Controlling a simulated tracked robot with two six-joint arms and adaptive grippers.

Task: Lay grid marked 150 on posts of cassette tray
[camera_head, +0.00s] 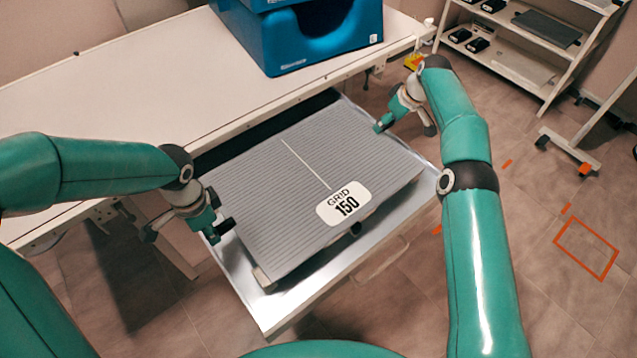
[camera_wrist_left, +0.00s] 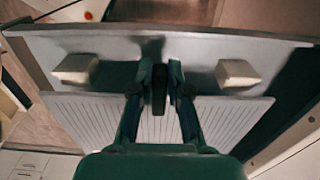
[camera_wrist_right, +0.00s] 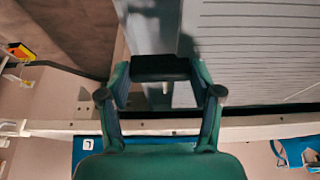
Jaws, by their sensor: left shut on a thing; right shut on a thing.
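The grey ribbed grid (camera_head: 290,200), marked GRID 150, lies over the shiny metal cassette tray (camera_head: 268,305) under the tabletop. Its label faces up at the near right edge. My left gripper (camera_head: 226,227) is shut on a dark grip at the grid's left edge; the left wrist view shows the shut fingers (camera_wrist_left: 160,85) between two pale posts (camera_wrist_left: 75,69) (camera_wrist_left: 238,73). My right gripper (camera_head: 382,124) is shut at the grid's far right edge; its wrist view shows a black bar between the fingers (camera_wrist_right: 160,68). Whether the grid touches the posts I cannot tell; most are hidden beneath it.
A white table (camera_head: 130,90) stands behind the tray, with a blue bin (camera_head: 320,40) on it. A shelf unit (camera_head: 520,50) stands at the back right. The floor on the right is open, with an orange marked rectangle (camera_head: 587,248).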

